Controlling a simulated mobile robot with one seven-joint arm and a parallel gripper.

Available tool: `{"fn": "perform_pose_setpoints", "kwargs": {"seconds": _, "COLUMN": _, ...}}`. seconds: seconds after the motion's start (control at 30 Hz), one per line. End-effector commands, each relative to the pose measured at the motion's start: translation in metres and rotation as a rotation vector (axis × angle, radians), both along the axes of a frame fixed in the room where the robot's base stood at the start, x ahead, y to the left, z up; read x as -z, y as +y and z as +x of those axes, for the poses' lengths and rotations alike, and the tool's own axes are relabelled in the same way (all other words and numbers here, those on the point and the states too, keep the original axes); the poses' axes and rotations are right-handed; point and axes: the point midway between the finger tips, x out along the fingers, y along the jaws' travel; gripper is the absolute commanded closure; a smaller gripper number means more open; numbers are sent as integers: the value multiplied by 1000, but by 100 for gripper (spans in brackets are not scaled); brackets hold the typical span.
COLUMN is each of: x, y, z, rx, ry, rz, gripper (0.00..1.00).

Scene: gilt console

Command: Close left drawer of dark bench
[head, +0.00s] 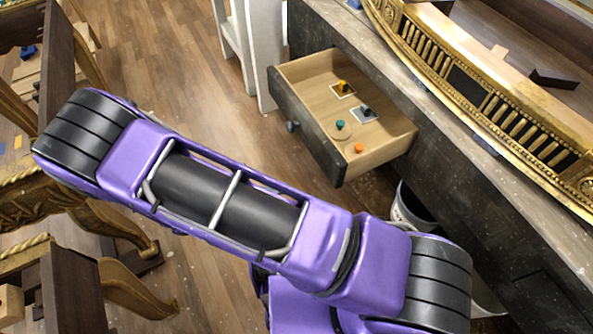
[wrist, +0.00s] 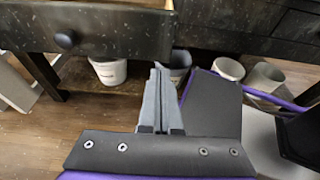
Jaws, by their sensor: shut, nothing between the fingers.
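The dark bench (head: 450,165) runs along the right of the head view. Its left drawer (head: 305,135) is pulled out, with a dark front, a pale wooden inside and a round dark knob (head: 292,126). In the wrist view the drawer front (wrist: 110,30) and its knob (wrist: 66,39) are at the upper left. My gripper (wrist: 158,72) is shut and empty, with its fingertips below and right of the drawer front in the picture. I cannot tell whether it touches the drawer. The gripper is hidden in the head view.
Several small items, including a teal knob (head: 340,125) and an orange one (head: 359,148), lie in the drawer. White buckets (wrist: 108,70) stand beneath the bench. A gilt console piece (head: 480,90) lies on top. Gilt-legged furniture (head: 90,215) stands at left. Wooden floor (head: 200,80) is open between.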

Motion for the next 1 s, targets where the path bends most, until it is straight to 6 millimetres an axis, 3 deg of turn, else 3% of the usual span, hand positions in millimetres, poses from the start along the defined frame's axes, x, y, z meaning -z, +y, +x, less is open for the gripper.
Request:
{"fn": "perform_pose_setpoints", "kwargs": {"seconds": 0.43, "x": 26, "y": -81, "z": 34, "rx": 4, "ry": -3, "rz": -1, "gripper": 100}}
{"fn": "perform_pose_setpoints", "kwargs": {"seconds": 0.53, "x": 25, "y": -95, "z": 41, "rx": 2, "ry": -4, "rz": 2, "gripper": 100}}
{"fn": "perform_pose_setpoints", "kwargs": {"seconds": 0.73, "x": 25, "y": -111, "z": 48, "rx": 2, "ry": -5, "rz": 3, "gripper": 100}}
{"fn": "perform_pose_setpoints", "kwargs": {"seconds": 1.0, "x": 26, "y": -114, "z": 49, "rx": 1, "ry": -5, "rz": 4, "gripper": 100}}
